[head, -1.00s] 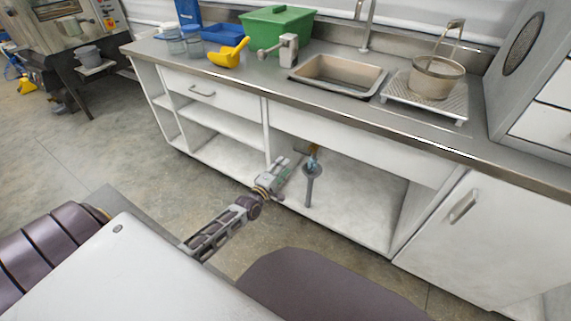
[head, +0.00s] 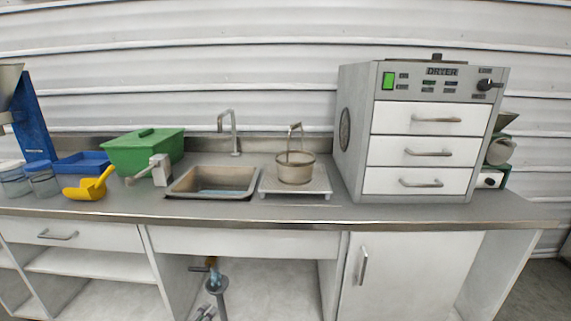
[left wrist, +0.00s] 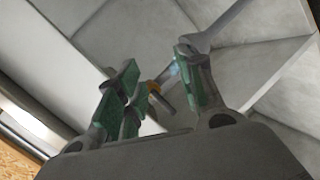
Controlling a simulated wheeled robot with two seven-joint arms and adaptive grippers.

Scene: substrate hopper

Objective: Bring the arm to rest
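My left gripper (left wrist: 160,88) shows in the left wrist view with green pads on its fingers. The fingers stand apart, and I see nothing gripped between them. Behind them are a grey pipe, a small orange-brown part and pale panels. In the head view only the tip of my left gripper (head: 205,314) shows at the bottom edge, beside the drain pipe (head: 217,284) under the sink. The rest of that arm is out of the picture. My right gripper is in neither view.
The counter holds a green bin (head: 143,155), a yellow scoop (head: 88,188), a sink (head: 212,182), a basket (head: 295,172) on a stand and a dryer (head: 420,130). Open shelves (head: 85,264) and a closed cupboard door (head: 415,275) are below.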

